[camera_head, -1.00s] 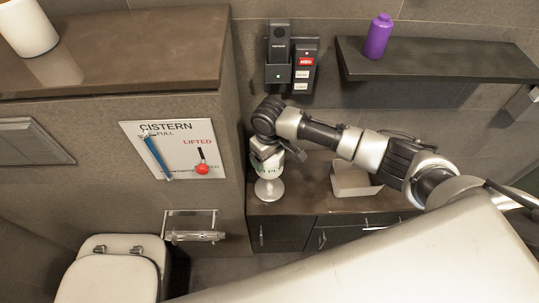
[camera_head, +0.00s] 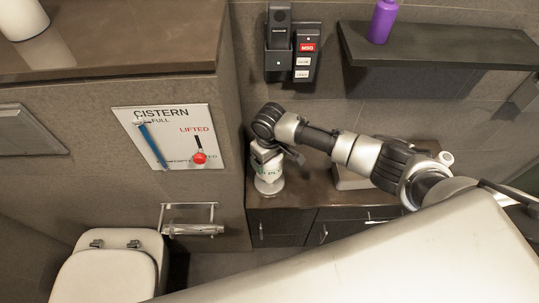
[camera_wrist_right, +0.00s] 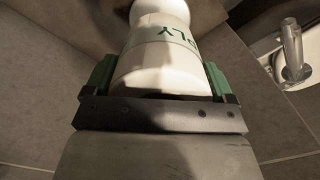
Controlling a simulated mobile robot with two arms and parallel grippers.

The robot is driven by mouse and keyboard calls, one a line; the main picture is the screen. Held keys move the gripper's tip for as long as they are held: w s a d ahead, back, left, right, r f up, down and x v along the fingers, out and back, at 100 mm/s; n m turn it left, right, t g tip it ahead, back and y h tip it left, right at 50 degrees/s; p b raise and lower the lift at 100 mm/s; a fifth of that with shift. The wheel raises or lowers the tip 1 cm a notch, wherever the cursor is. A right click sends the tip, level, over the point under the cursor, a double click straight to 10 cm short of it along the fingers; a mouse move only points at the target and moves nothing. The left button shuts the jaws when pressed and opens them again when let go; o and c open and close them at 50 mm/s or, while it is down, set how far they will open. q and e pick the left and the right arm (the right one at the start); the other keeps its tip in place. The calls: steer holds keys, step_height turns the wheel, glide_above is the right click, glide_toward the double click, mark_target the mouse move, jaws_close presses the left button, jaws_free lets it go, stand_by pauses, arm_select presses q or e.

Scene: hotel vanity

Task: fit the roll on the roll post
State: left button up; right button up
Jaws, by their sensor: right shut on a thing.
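The white roll (camera_head: 267,170) with green "PLY" lettering is at the left end of the low counter. In the right wrist view the roll (camera_wrist_right: 160,60) sits between the green pads of my right gripper (camera_wrist_right: 158,80), which is shut on it. In the head view my right gripper (camera_head: 266,155) reaches down over the roll. A white round-based piece (camera_head: 269,187) shows just below the roll; I cannot tell whether they touch. A chrome wall holder with a bare bar (camera_head: 192,230), apparently the roll post, is left of the roll. My left gripper is not in view.
The toilet (camera_head: 108,270) stands below and left of the holder. A cistern panel (camera_head: 167,138) with blue and red levers is above it. A whitish box (camera_head: 350,180) is partly behind my right arm. The dark shelf (camera_head: 440,50) holds a purple bottle (camera_head: 383,21).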

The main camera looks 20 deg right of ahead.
steer(key=shift+f+b, duration=1.55)
steer(key=shift+f, duration=1.45)
steer(key=shift+s+f, duration=0.1)
steer(key=shift+f, duration=0.05)
steer(key=shift+s+f, duration=0.15)
steer(key=shift+f, duration=0.05)
steer(key=o, duration=0.8)
steer(key=shift+s+f, duration=0.1)
steer(key=shift+c, duration=0.2)
steer(key=shift+r, duration=0.5)
steer(key=r, duration=1)
steer(key=shift+w+r+p, duration=0.3)
steer(key=shift+r+p, duration=0.1)
